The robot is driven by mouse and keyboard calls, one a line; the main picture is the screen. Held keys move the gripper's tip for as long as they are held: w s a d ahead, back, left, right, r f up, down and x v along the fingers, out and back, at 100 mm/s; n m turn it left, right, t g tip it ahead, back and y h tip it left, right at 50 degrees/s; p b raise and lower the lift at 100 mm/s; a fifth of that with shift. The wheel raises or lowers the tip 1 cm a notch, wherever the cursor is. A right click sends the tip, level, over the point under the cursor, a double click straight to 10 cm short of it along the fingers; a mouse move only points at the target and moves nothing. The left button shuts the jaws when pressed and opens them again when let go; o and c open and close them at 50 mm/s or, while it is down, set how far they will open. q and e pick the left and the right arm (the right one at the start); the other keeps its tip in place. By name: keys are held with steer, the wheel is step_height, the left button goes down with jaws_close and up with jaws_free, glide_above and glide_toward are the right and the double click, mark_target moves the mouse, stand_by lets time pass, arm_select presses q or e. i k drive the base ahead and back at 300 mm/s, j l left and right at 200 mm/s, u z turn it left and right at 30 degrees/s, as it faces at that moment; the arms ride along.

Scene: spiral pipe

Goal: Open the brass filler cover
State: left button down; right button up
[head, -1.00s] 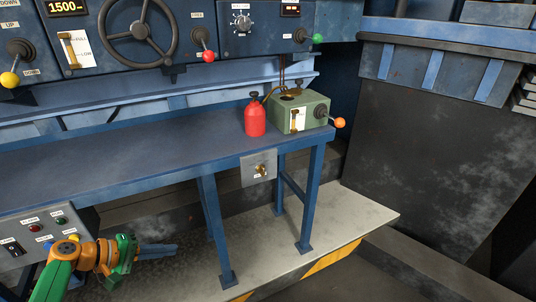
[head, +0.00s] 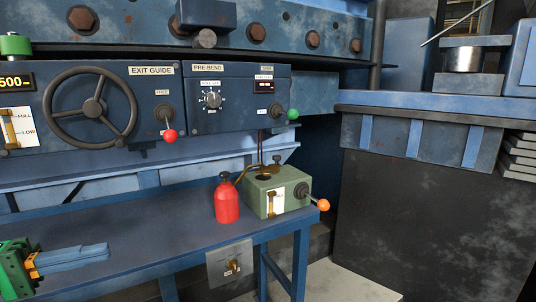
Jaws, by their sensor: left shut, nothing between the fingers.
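The green tank box (head: 290,186) stands at the right end of the blue bench. A small brass piece (head: 265,172) with a dark round patch shows on its top. It is too small to tell whether this cover is open or shut. My left gripper (head: 105,250) is over the left part of the bench, well to the left of the tank. Its blue fingers lie together, pointing right, with nothing between them. My right gripper is not in view.
A red can (head: 227,203) stands just left of the tank. An orange-knobbed lever (head: 323,205) sticks out from the tank's right side. Above the bench is a control panel (head: 225,105) with a handwheel (head: 92,106) and levers. The bench top (head: 150,225) between gripper and can is clear.

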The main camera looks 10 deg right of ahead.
mark_target(272, 169)
steer(key=i+l, duration=0.3)
steer(key=i, duration=0.2)
steer(key=i+l, duration=0.3)
steer(key=i, duration=0.2)
steer(key=i+l, duration=0.3)
steer(key=i, duration=0.2)
